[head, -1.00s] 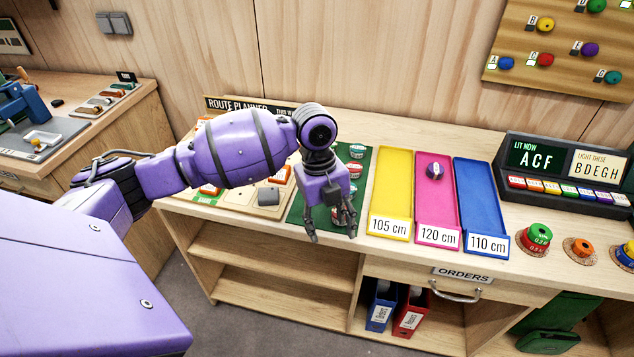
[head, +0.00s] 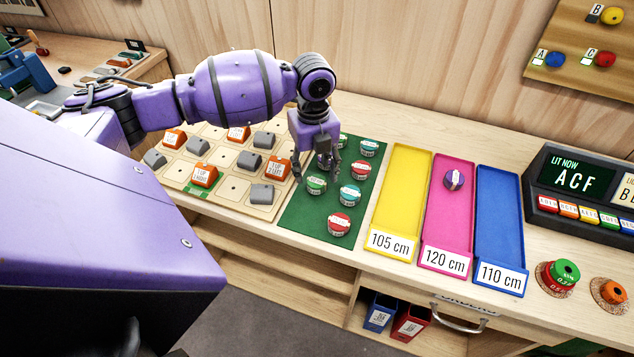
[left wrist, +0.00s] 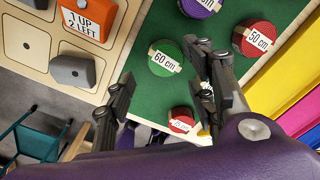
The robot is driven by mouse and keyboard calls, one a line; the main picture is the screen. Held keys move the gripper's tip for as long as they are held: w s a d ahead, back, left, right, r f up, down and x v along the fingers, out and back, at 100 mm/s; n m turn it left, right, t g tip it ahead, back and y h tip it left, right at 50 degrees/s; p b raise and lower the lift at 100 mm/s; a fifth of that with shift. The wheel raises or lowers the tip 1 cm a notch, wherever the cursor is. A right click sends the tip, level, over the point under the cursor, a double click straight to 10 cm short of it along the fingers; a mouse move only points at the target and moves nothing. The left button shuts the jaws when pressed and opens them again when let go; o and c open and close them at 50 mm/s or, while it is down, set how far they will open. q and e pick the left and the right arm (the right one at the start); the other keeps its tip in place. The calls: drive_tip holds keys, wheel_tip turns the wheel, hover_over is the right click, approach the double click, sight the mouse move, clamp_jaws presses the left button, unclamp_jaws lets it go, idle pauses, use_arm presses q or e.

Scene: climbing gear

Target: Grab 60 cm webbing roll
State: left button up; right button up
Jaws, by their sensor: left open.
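The 60 cm webbing roll (left wrist: 164,62) is a green disc with a white label, lying flat on the green mat (left wrist: 140,98). In the head view it appears to be the green roll (head: 316,185) at the mat's left side. My left gripper (head: 317,172) is open and empty, pointing down above the mat. In the left wrist view its fingers (left wrist: 162,66) stand apart, either side of the 60 cm roll, with the roll just past their tips. I cannot tell the remaining height. My right gripper is not in view.
Other rolls lie close by: a red 50 cm roll (left wrist: 254,38), a purple roll (left wrist: 200,6) and a red roll (head: 340,223). A route board with orange blocks (head: 205,175) is left. Yellow (head: 401,190), pink (head: 449,215) and blue (head: 498,220) trays are right; the pink holds a purple roll (head: 454,180).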

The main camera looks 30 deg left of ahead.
sight(314, 181)
use_arm(q)
drive_tip(key=f, duration=0.4)
drive_tip(key=shift+w, duration=0.2)
drive_tip(key=shift+a+f, duration=0.1)
drive_tip(key=shift+f, duration=0.15)
drive_tip(key=c, duration=1.1)
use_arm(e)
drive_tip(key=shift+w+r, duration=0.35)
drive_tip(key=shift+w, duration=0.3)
use_arm(q)
drive_tip(key=shift+r, duration=0.2)
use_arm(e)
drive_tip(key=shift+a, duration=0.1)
